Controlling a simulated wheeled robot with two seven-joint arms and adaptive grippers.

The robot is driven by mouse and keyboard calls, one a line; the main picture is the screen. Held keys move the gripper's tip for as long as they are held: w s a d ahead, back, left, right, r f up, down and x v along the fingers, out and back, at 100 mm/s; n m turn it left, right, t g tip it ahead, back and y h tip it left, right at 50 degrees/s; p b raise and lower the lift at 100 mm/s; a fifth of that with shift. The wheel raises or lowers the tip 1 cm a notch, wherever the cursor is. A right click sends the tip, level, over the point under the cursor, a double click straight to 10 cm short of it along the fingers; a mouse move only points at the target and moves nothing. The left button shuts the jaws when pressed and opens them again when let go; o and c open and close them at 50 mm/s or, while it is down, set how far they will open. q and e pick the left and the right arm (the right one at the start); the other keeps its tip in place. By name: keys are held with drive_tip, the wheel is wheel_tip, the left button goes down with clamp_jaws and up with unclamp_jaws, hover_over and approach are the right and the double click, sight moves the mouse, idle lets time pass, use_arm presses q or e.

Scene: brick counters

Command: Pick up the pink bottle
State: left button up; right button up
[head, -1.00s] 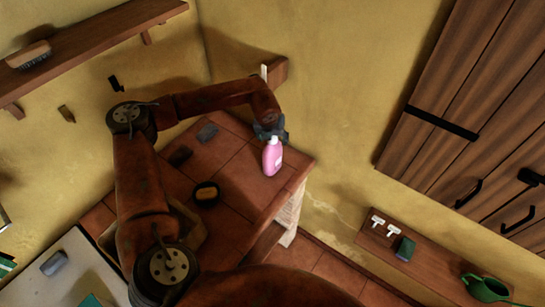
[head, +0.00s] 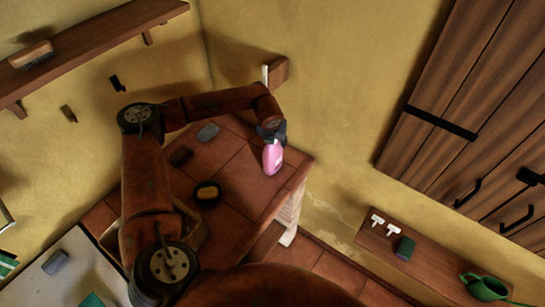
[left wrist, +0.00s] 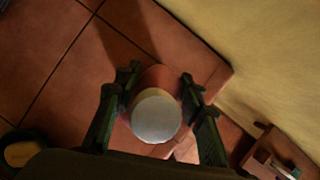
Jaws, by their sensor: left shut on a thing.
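The pink bottle (head: 272,158) is upright near the right corner of the tiled counter (head: 235,185). My left gripper (head: 272,138) is at its top, shut on it. In the left wrist view the bottle's round pale cap (left wrist: 156,116) is between the two dark fingers of my left gripper (left wrist: 158,92). The fingers hide part of the bottle's neck in the head view. I cannot tell whether the bottle's base touches the counter. My right gripper is not in view.
A round dark tin with a yellow top (head: 206,193) and a grey block (head: 208,133) lie on the counter. The yellow wall stands close behind and to the right. A low wooden shelf (head: 375,240) holds a green sponge (head: 404,248) and a green watering can (head: 485,287).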

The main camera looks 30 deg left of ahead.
use_arm(q)
drive_tip(key=c, duration=0.6)
clamp_jaws()
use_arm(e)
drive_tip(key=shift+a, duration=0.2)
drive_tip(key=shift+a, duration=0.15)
use_arm(q)
drive_tip(key=shift+w+r, duration=0.1)
drive_tip(key=shift+r, duration=0.1)
